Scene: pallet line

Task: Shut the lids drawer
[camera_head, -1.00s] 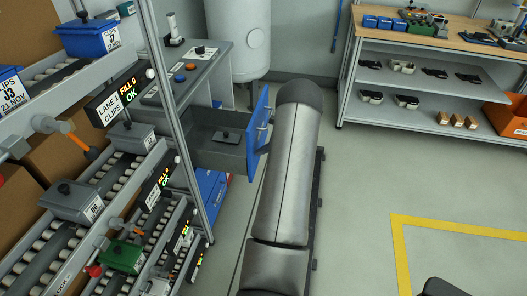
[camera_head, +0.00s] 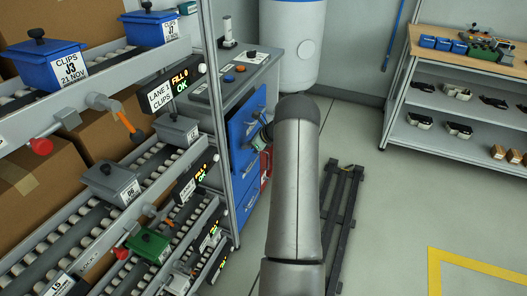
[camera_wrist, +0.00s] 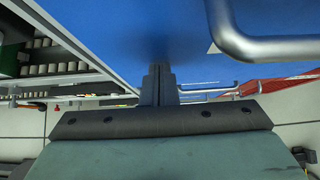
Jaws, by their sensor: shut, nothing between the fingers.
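The lids drawer, with its blue front (camera_head: 238,133), sits in the grey cabinet beside the lane rack. Its front looks level with the cabinet face, and no grey drawer box shows; any small gap is hard to tell. My gripper (camera_head: 257,121) is at this front, partly hidden by my arm. In the wrist view the blue front (camera_wrist: 185,25) fills the top. My gripper (camera_wrist: 157,84) has its fingers together and empty, pointing at the panel and apparently against it. A grey bar handle (camera_wrist: 270,47) is to the right, not gripped.
The lane rack (camera_head: 208,80) with blue boxes (camera_head: 65,64) stands at left, its upright close to the cabinet. A white tank (camera_head: 291,40) stands behind. A dark floor rail (camera_head: 345,205) lies right of my arm. The floor at right is clear.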

